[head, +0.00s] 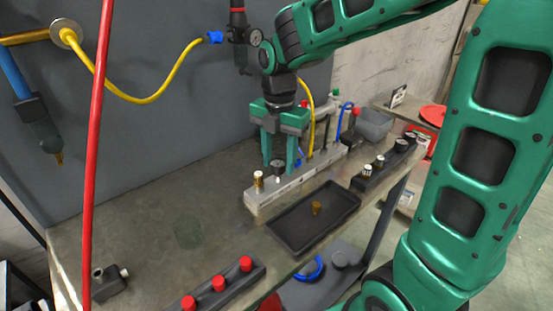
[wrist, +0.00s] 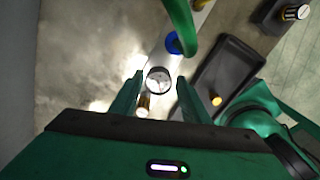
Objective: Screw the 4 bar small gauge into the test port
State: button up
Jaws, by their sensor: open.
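A small round gauge with a dark rim and pale face (head: 278,166) stands on the long grey port block (head: 262,199). It also shows in the wrist view (wrist: 158,80). My gripper (head: 279,160) points down over the block, its green fingers open on either side of the gauge. In the wrist view my gripper (wrist: 160,80) shows gaps between both fingers and the gauge. I cannot read the gauge's range or tell how far it is screwed in. A brass fitting (head: 258,181) stands on the block to the left of the gauge, also in the wrist view (wrist: 143,104).
A black tray (head: 290,240) with a brass piece (head: 316,208) lies in front of the block. A black rack (head: 372,182) with several gauge-like parts is at right. A red-capped rack (head: 215,297) is at front. Blue-ended hoses rise from the block. The left bench is mostly clear.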

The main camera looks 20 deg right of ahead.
jog(key=n, duration=0.6)
jog(key=shift+n, duration=0.4)
jog(key=shift+c, duration=0.3)
grip_shut()
jog(key=m, duration=0.6)
jog(key=shift+d+m, duration=0.2)
jog(key=shift+m, duration=0.1)
jog(key=m, duration=1.3)
jog(key=shift+f, duration=0.1)
jog(key=m, duration=0.5)
jog(key=shift+m, duration=0.4)
